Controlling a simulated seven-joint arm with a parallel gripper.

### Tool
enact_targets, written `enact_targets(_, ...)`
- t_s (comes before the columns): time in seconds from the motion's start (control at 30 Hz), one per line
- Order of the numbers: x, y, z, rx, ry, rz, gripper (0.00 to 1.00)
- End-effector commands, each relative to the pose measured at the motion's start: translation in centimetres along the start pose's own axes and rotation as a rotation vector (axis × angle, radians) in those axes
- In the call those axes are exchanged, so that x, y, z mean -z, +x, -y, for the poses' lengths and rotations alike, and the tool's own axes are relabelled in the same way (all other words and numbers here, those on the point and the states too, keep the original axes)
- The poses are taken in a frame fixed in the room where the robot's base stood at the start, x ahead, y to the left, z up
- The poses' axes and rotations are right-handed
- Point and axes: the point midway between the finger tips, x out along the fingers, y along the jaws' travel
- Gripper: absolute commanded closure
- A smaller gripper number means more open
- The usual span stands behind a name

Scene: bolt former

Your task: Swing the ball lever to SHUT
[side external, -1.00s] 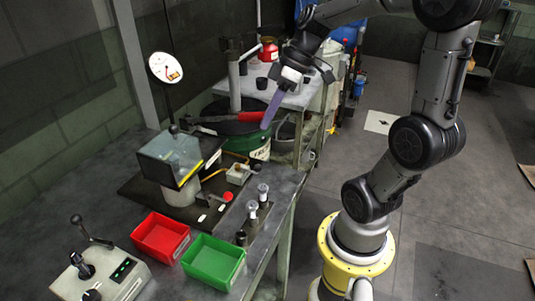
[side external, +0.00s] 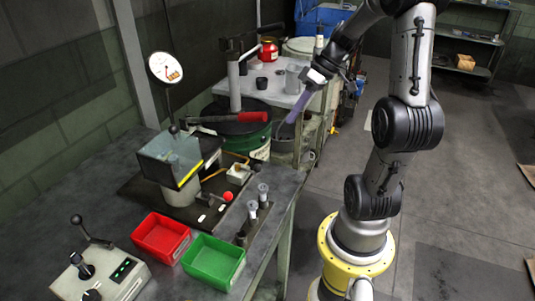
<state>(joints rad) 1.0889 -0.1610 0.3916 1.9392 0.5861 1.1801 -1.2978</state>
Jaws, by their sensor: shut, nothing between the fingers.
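A lever with a red ball end (side external: 228,196) lies low on the dark base plate of the bench machine, with small white labels beside it too small to read. A second lever with a black ball (side external: 174,129) stands up behind the machine's clear guard.
A red bin (side external: 161,239) and a green bin (side external: 213,264) sit at the bench front. A control box (side external: 100,279) with a black-knobbed stick is at lower left. A long red handle (side external: 250,117) crosses above a green drum (side external: 256,141). Two pale-topped posts (side external: 263,190) stand near the bench's right edge.

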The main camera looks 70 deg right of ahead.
Motion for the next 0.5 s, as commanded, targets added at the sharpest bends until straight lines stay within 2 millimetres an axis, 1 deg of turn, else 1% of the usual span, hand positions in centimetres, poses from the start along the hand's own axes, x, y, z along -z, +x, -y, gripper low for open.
enact_targets(0.17,-0.1,2.1,0.1,0.005,0.000,0.004,1.00)
enact_targets(0.5,-0.1,8.8,0.1,0.006,0.000,0.005,1.00)
